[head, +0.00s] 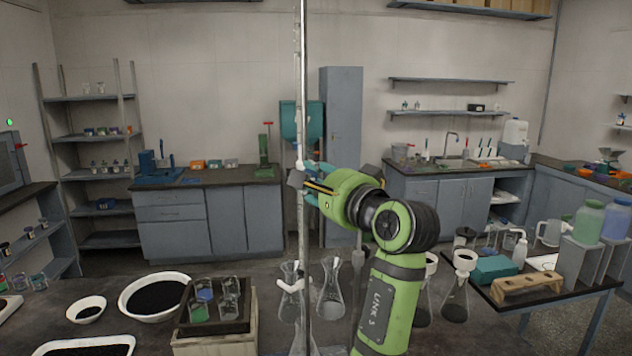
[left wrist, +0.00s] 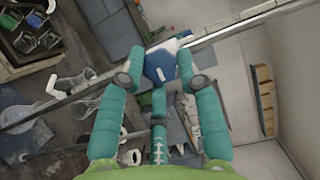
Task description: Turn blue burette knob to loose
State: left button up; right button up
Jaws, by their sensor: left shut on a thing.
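The burette and its stand rod form a tall thin upright (head: 303,90) in the middle of the head view. They cross the left wrist view diagonally (left wrist: 240,28). The blue burette knob (left wrist: 158,66) sits between the teal fingers in the left wrist view, beside a white fitting. My left gripper (left wrist: 158,72) is shut on the knob, one finger on each side. In the head view my left gripper (head: 306,180) reaches the burette from the right. The knob is mostly hidden there by the fingers, and its turn angle cannot be told.
Glass flasks (head: 331,292) stand near the foot of the burette, close under my arm. A box of small jars (head: 215,343) and a bowl of black grains (head: 156,294) are to the left. A side table (head: 545,307) with bottles is to the right.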

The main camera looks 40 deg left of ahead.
pick_arm(q)
jog(key=shift+s, duration=0.1)
jog(key=o, duration=1.1)
jog(key=shift+s+a, duration=0.1)
jog(key=shift+s, duration=0.1)
jog(key=v, duration=1.2)
jog(key=shift+r, duration=0.1)
